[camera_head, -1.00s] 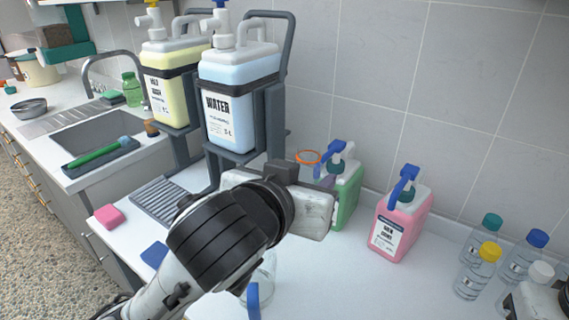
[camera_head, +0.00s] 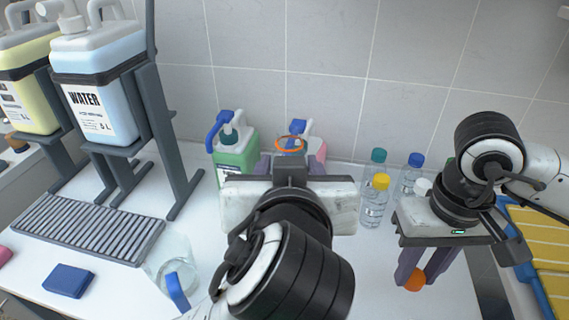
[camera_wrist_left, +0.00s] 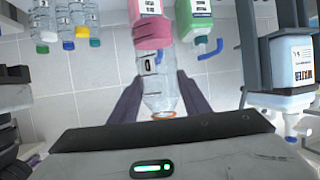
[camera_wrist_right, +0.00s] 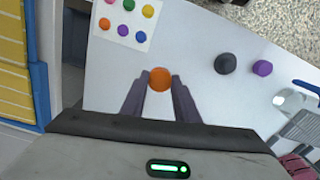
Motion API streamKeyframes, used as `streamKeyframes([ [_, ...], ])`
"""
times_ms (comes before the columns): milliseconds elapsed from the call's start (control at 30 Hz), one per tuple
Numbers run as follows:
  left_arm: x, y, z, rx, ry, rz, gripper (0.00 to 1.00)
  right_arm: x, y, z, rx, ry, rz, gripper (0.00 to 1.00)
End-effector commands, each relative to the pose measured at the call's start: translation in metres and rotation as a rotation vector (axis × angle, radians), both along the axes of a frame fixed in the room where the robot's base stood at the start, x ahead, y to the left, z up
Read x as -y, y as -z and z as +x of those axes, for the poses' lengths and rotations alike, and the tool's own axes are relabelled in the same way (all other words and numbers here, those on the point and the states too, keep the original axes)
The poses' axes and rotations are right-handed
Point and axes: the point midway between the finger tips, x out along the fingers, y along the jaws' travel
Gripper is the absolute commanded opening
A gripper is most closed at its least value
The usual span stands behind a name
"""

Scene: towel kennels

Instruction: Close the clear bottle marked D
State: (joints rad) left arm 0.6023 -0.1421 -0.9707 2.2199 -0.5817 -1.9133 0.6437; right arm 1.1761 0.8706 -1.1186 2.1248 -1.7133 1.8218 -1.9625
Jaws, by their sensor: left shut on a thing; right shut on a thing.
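The clear bottle (camera_wrist_left: 160,100) is between my left gripper's dark fingers, with a dark mark on its side that I cannot read clearly. Its mouth has an orange ring (camera_head: 290,143) and no cap on it, showing just above my left gripper (camera_head: 290,166) in the head view. The gripper's body hides most of the bottle there. My right gripper (camera_head: 413,278) is shut on an orange cap (camera_head: 414,281), to the right of the bottle and apart from it. The cap also shows between the fingertips in the right wrist view (camera_wrist_right: 160,79).
Green (camera_head: 232,155) and pink (camera_head: 318,150) jugs stand behind the bottle. Several capped clear bottles (camera_head: 374,205) stand between the arms, near the wall. A glass jar (camera_head: 172,262) and blue sponge (camera_head: 68,280) are at left. Grey (camera_wrist_right: 226,63) and purple (camera_wrist_right: 262,68) caps lie on the counter.

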Motion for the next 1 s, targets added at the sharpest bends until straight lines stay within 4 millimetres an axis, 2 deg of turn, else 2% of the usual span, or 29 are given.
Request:
streamKeyframes([
  [167,0.000,0.000,0.000,0.000,0.000,0.000,0.03,-0.009,-0.009,0.011,0.003,0.046,0.001,0.08],
  [333,0.000,0.000,0.000,0.001,0.000,0.000,0.03,-0.038,-0.037,0.042,0.006,0.209,0.002,0.08],
  [500,0.000,0.000,0.000,0.001,0.000,0.000,0.03,-0.076,-0.082,0.078,0.007,0.424,0.002,0.08],
  [700,0.000,0.000,0.000,0.001,0.000,0.000,0.03,-0.119,-0.141,0.111,0.007,0.664,0.001,0.08],
  [900,0.000,0.000,0.000,0.001,0.001,0.000,0.03,-0.158,-0.199,0.130,0.007,0.891,0.000,0.08],
  [1000,0.000,0.000,0.000,0.001,0.001,0.000,0.03,-0.173,-0.219,0.133,0.007,0.980,0.000,0.08],
])
